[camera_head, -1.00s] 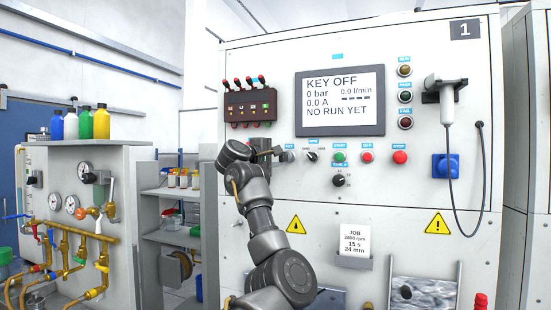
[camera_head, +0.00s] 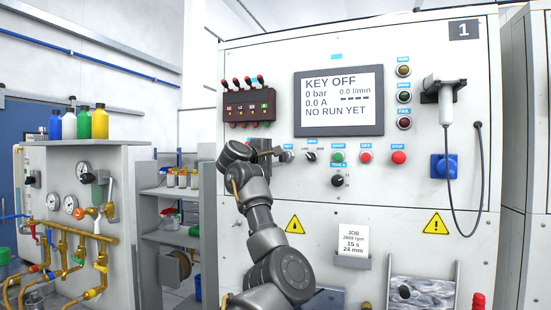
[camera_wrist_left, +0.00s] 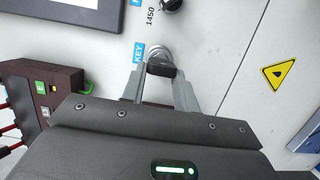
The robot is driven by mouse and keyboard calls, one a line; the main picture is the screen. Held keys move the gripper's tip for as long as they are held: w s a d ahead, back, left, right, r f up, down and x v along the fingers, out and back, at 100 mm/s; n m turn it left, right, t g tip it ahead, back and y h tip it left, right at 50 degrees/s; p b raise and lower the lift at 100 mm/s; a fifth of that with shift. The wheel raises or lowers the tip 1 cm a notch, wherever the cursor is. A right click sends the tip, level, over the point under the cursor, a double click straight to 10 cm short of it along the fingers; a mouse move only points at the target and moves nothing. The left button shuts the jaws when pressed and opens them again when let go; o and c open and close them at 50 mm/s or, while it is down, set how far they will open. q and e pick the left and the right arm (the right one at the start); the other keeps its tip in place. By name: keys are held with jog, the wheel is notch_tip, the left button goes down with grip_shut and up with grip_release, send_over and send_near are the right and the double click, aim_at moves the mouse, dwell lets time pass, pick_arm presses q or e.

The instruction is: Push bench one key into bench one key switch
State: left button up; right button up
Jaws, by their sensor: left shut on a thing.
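The bench one key (camera_wrist_left: 163,71) has a dark head and is between the fingertips of my left gripper (camera_wrist_left: 160,74) in the left wrist view. My left gripper is shut on it. The round metal key switch (camera_wrist_left: 157,51), beside the blue KEY label, is directly beyond the key. The key's shaft is hidden, so I cannot tell how deep it sits. In the head view my left gripper (camera_head: 275,150) is close to the panel, next to the key switch (camera_head: 287,157). The screen (camera_head: 339,101) reads KEY OFF. My right gripper is not in view.
A brown box with red levers (camera_head: 247,104) sticks out from the panel just above and left of my gripper. A speed knob (camera_head: 310,156) and the start button (camera_head: 338,157) are to the right of the switch. Shelves (camera_head: 172,236) stand at the left.

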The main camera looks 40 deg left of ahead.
pick_arm(q)
jog(key=o, duration=1.1)
jog(key=s+b, duration=0.1)
jog(key=s, duration=0.2)
jog(key=s+b, duration=0.2)
jog(key=s, duration=0.2)
jog(key=s+d+b, duration=0.1)
jog(key=s+b, duration=0.1)
jog(key=s, duration=0.1)
jog(key=shift+s, duration=0.35)
